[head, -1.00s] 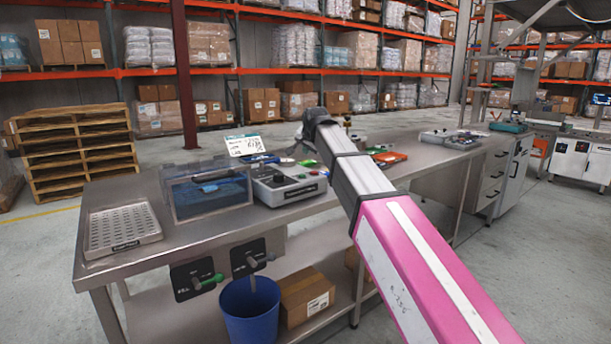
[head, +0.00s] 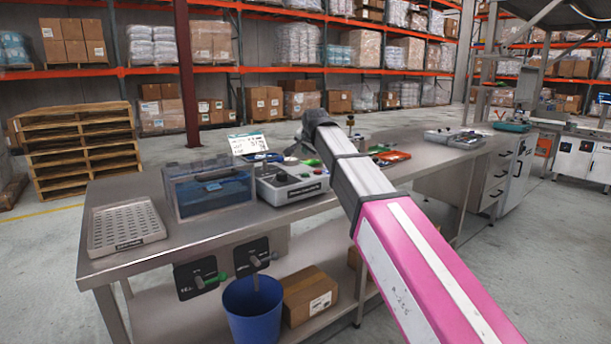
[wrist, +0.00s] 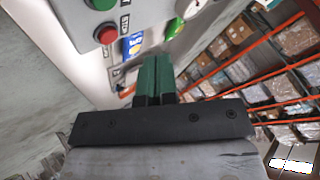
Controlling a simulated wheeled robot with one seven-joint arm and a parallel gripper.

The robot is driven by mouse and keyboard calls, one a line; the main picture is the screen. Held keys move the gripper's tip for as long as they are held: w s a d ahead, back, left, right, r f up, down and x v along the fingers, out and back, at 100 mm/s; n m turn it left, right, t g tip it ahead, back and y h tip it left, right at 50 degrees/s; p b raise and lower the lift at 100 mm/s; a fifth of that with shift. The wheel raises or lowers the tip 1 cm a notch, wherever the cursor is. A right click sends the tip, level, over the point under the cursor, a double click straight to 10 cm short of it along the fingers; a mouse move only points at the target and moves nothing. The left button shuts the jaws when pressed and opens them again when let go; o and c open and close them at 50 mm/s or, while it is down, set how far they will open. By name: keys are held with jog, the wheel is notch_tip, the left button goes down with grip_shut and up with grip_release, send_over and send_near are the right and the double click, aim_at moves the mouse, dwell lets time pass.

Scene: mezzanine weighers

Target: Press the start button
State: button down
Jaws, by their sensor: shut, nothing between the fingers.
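A grey control box (head: 290,186) with several round buttons stands on the steel bench, just right of a clear-lidded blue case. In the wrist view, its light panel (wrist: 72,30) shows a green button (wrist: 101,4) at the top edge, partly cut off, and a red button (wrist: 107,34) below it. I cannot read the labels. My gripper (wrist: 157,62) is shut and empty, its green fingers pointing toward the panel, to the right of both buttons. Whether the tips touch anything is unclear. In the head view my arm hides the gripper.
The clear-lidded case (head: 210,188) and a perforated tray (head: 126,226) stand left on the bench (head: 200,228). A small display (head: 248,144) stands behind the box. An orange tray (head: 392,157) lies right of my arm. A blue bin (head: 252,308) is below.

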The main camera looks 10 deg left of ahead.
aim_at(307, 174)
jog(key=shift+f, duration=2.75)
jog(key=shift+f, duration=0.4)
jog(key=shift+f, duration=0.4)
dwell(0.8)
jog(key=shift+r, duration=0.8)
jog(key=shift+r, duration=0.1)
